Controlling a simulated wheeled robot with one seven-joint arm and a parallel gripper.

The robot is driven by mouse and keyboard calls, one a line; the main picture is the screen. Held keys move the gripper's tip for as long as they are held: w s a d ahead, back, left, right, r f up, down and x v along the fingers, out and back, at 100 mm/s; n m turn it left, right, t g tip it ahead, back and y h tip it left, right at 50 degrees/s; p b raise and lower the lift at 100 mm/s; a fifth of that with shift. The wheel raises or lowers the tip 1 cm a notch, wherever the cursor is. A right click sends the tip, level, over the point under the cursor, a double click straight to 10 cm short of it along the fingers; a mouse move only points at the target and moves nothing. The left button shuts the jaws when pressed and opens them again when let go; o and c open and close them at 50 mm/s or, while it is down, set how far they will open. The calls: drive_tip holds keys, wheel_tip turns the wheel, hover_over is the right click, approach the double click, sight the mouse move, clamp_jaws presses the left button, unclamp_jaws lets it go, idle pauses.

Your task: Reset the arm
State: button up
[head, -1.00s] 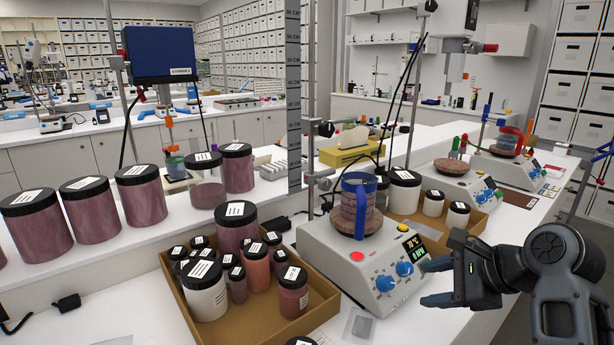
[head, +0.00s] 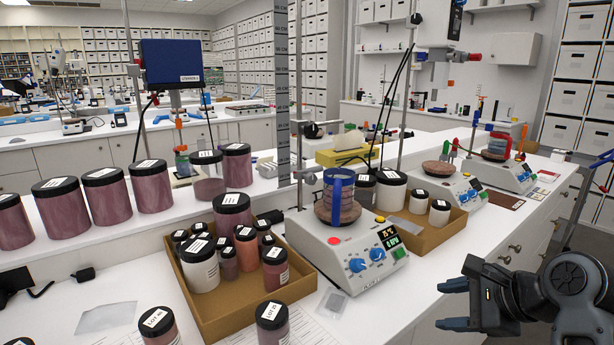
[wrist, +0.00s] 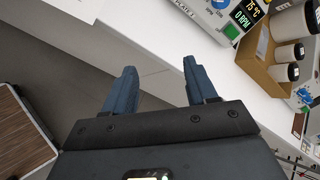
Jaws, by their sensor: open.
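My gripper (head: 453,305) is at the lower right of the head view, off the front edge of the bench and to the right of the nearest hotplate. Its two blue-grey fingers are spread apart with nothing between them. In the wrist view the open fingers (wrist: 155,90) point toward the white bench edge, with grey floor below. My arm is bent, with its dark joint to the right of the gripper.
The nearest hotplate (head: 350,262) carries a blue-handled beaker (head: 338,195). Left of it, a cardboard tray (head: 235,322) holds several jars. A second tray (head: 425,240) stands behind. A wood-topped surface (wrist: 20,135) shows at left in the wrist view.

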drive_tip(key=s+d+f+n+t+h, duration=0.15)
drive_tip(key=s+f+n, duration=0.25)
drive_tip(key=s+f, duration=0.5)
drive_tip(key=s+f+n+t+h, duration=0.2)
drive_tip(key=s+f+n+h, duration=0.3)
drive_tip(key=s, duration=0.8)
drive_tip(key=s+a+r+n+t, duration=0.1)
drive_tip(key=s+r+n, duration=0.2)
drive_tip(key=s, duration=0.4)
drive_tip(key=s+a+r+n+t+y, duration=0.1)
drive_tip(key=s+r+n, duration=0.3)
drive_tip(key=s, duration=0.4)
drive_tip(key=s+a+r+n+t, duration=0.1)
drive_tip(key=s+a+r+n, duration=0.2)
drive_tip(key=s+r, duration=0.2)
drive_tip(key=s, duration=0.3)
drive_tip(key=shift+r+n+t+b, duration=0.2)
drive_tip(key=shift+n+t+b, duration=0.15)
drive_tip(key=shift+n, duration=0.05)
